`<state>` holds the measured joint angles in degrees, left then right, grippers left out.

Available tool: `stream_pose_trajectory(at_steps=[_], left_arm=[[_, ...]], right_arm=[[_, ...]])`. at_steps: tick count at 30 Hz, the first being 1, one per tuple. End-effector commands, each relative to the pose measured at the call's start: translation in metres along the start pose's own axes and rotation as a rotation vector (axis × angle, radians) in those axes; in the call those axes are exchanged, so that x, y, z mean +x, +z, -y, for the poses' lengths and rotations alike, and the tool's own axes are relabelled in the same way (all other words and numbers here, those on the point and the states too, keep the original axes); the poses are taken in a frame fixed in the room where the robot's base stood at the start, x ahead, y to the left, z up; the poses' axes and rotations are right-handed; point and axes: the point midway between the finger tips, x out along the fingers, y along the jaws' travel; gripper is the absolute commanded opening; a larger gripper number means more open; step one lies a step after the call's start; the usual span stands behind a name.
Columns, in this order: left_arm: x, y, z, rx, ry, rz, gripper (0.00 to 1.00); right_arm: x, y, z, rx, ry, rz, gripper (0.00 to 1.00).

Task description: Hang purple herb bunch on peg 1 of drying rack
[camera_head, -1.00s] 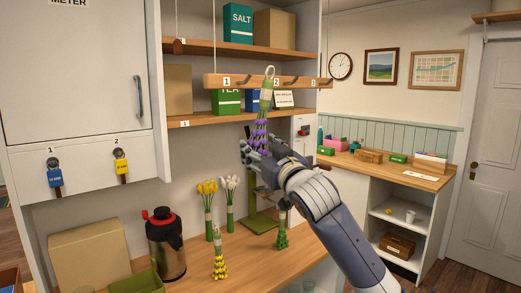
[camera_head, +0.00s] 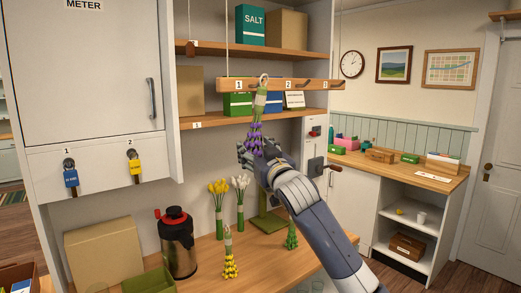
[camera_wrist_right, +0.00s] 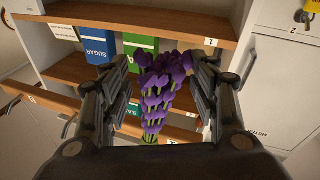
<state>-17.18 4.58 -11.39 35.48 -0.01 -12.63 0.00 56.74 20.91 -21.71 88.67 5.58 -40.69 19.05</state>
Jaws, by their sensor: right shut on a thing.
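The purple herb bunch (camera_head: 256,135) hangs flowers-down, with green wrapped stems above and a pale loop at the top. My right gripper (camera_head: 250,155) is shut around its flower end. In the right wrist view the purple flowers (camera_wrist_right: 160,90) sit between the two fingers. The wooden drying rack (camera_head: 305,86) hangs on cords and carries labels 1, 2 and 3. In the head view the loop overlaps the rail's top edge just right of label 1, by peg 1; whether it is around the peg cannot be told. My left gripper is not in view.
Shelves with a salt box (camera_head: 250,26) and other boxes stand behind the rack. The counter below holds a flask (camera_head: 178,243), yellow flowers (camera_head: 219,205), white flowers (camera_head: 240,200), a yellow bunch (camera_head: 230,255) and a green bunch (camera_head: 291,237).

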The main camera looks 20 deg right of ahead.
Motion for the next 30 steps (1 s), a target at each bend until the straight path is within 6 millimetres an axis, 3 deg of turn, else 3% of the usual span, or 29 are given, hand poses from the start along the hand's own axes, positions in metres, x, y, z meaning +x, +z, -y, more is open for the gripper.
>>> stream_pose_trajectory(at_steps=[2,3,7,8,24,30], left_arm=[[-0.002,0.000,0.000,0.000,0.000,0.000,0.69],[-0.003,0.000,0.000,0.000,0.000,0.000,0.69],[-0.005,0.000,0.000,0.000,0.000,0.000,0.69],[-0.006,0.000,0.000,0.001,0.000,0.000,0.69],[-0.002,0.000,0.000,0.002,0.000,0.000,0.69],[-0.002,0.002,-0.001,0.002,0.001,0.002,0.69]], right_arm=[[0.006,0.000,0.002,0.001,0.000,0.000,0.12],[0.009,0.001,0.002,0.001,0.000,0.001,0.07],[0.017,0.002,0.006,0.002,-0.001,0.000,0.07],[0.019,0.002,0.007,0.002,-0.001,0.000,0.00],[0.031,0.030,0.016,-0.004,-0.004,0.016,0.00],[0.031,0.030,0.016,-0.003,-0.004,0.015,0.00]])
